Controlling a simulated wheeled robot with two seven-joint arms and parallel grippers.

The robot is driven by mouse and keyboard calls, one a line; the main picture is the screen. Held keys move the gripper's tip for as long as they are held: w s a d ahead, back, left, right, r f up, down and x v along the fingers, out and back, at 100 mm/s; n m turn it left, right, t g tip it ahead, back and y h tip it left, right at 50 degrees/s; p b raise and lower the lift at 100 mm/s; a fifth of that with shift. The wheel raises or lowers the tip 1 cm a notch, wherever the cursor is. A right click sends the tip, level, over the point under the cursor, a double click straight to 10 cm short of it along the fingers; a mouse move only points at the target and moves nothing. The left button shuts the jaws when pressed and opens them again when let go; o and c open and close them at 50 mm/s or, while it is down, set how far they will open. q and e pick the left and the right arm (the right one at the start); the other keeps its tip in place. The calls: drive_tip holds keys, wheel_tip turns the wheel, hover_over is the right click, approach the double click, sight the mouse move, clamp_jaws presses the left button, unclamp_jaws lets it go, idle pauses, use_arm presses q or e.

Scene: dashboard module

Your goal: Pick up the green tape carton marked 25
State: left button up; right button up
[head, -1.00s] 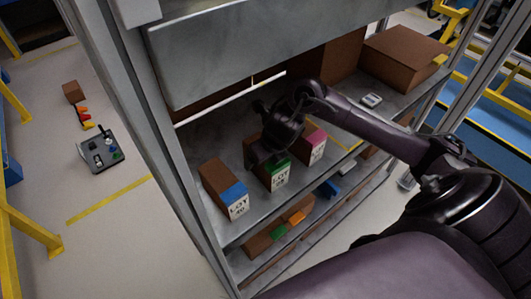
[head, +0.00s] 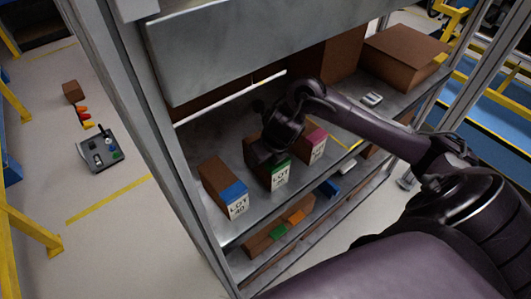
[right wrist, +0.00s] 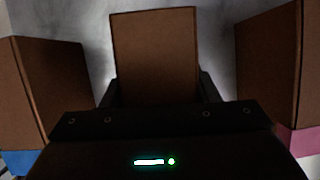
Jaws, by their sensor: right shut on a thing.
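The green tape carton (head: 280,174) is a brown box with a green band and a white LOT label, its number too small to read surely. It is at the shelf, between the blue and pink tape cartons. My right gripper (head: 264,151) comes from above and behind and is shut on it. In the right wrist view the carton's brown face (right wrist: 155,55) stands between my two fingers (right wrist: 158,92). Whether its base touches the shelf is unclear. My left gripper is out of view.
A blue tape carton (head: 224,187) marked LOT 40 stands to the left, and a pink tape carton (head: 317,143) close on the right. An upper shelf panel (head: 230,50) hangs above. A lower shelf holds several boxes. A large brown box (head: 400,55) sits at the back right.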

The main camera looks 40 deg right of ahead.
drive_tip(key=shift+c, duration=0.8)
drive_tip(key=shift+r, duration=0.1)
